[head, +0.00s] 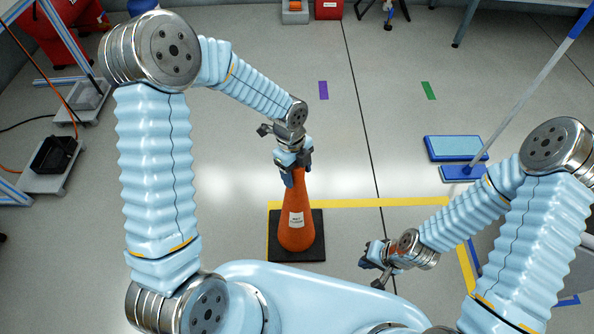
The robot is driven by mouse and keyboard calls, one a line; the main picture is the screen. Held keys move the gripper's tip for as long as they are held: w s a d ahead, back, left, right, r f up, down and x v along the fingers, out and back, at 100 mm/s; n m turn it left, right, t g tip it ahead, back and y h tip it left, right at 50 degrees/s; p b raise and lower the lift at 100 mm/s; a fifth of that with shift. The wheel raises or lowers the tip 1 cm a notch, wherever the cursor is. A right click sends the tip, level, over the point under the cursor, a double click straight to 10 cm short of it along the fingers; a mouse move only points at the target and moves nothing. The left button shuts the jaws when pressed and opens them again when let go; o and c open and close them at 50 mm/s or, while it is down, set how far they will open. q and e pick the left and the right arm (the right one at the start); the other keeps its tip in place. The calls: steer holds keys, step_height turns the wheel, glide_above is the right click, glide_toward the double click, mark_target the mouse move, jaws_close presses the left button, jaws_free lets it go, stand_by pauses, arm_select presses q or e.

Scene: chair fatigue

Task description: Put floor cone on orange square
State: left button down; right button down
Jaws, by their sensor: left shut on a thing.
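The orange floor cone (297,217) stands upright on its black square base (290,256), with a white label on its front. My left gripper (293,176) is shut on the top of the cone, and its fingers hide the tip. The orange-yellow tape square (400,202) is marked on the floor. The cone's base appears at its left corner, just inside the far tape line. I cannot tell whether the base touches the floor. My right gripper (370,272) is empty with its fingers apart, to the right of the cone. My own body hides the near part of the square.
A blue mop (466,172) with a long pole stands at the right, near a light blue mat (455,148). Purple (323,90) and green (428,91) tape marks lie farther back. A cart (52,155) stands at the left. The middle floor is clear.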

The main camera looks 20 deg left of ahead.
arm_select(q)
steer(key=shift+f, duration=0.1)
steer(key=shift+f, duration=0.15)
steer(key=shift+c, duration=1)
jaws_free()
steer(key=r, duration=0.4)
steer(key=a+r, duration=0.1)
steer(key=r, duration=0.3)
steer(key=w+r, duration=0.1)
steer(key=r, duration=0.3)
steer(key=shift+a+r+p, duration=0.15)
steer(key=shift+a+p, duration=0.1)
steer(key=shift+p, duration=0.1)
steer(key=shift+s, duration=0.15)
